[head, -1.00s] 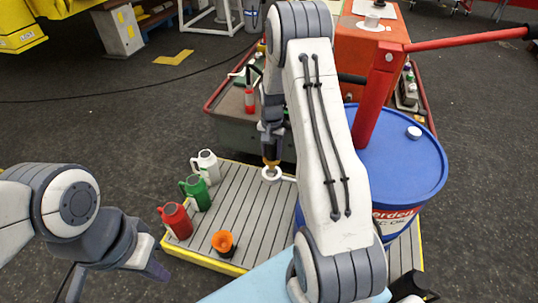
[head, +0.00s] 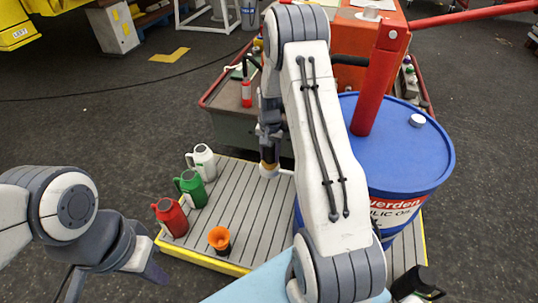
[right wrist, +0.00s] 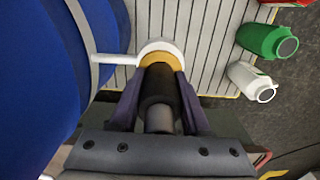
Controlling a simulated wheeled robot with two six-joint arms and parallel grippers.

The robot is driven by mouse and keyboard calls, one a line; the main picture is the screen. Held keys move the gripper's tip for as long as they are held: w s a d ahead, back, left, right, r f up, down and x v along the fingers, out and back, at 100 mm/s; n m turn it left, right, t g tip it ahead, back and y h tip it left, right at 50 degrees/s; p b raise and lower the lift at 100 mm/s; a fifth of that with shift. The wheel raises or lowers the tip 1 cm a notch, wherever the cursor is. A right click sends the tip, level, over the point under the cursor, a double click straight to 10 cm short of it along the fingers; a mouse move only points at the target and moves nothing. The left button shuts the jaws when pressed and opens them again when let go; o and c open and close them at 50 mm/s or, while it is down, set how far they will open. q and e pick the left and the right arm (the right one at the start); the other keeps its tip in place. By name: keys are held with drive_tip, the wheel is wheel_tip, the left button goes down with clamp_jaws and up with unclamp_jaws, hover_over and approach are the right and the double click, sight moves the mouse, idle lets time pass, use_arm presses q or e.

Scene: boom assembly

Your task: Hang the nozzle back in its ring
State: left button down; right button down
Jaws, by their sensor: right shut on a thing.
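The nozzle (right wrist: 158,95) has a grey and black body and a brass-coloured end. My right gripper (head: 269,138) is shut on it, and its fingers also show in the right wrist view (right wrist: 158,110). The white ring (right wrist: 160,46) sits on a short white arm at the side of the blue drum (head: 405,160). In the head view the brass end is right at the ring (head: 269,172). The ring's near side is hidden behind the nozzle, so I cannot tell how deep the end sits. My left gripper (head: 152,270) hangs at the lower left, its fingers unclear.
White (head: 203,162), green (head: 191,188) and red (head: 171,217) jugs and an orange funnel (head: 219,239) stand on the slatted, yellow-edged pallet (head: 240,200). A red pump handle (head: 378,80) rises from the drum. A cart (head: 225,123) stands behind.

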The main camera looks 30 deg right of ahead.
drive_tip(key=shift+a+p, duration=0.1)
drive_tip(key=shift+p, duration=0.5)
idle(0.8)
drive_tip(key=shift+f+b, duration=0.3)
drive_tip(key=shift+f, duration=0.25)
idle(0.4)
drive_tip(key=c, duration=0.7)
unclamp_jaws()
drive_tip(key=shift+o, duration=0.2)
wheel_tip(320, 180, up, 11)
drive_tip(key=p, duration=1)
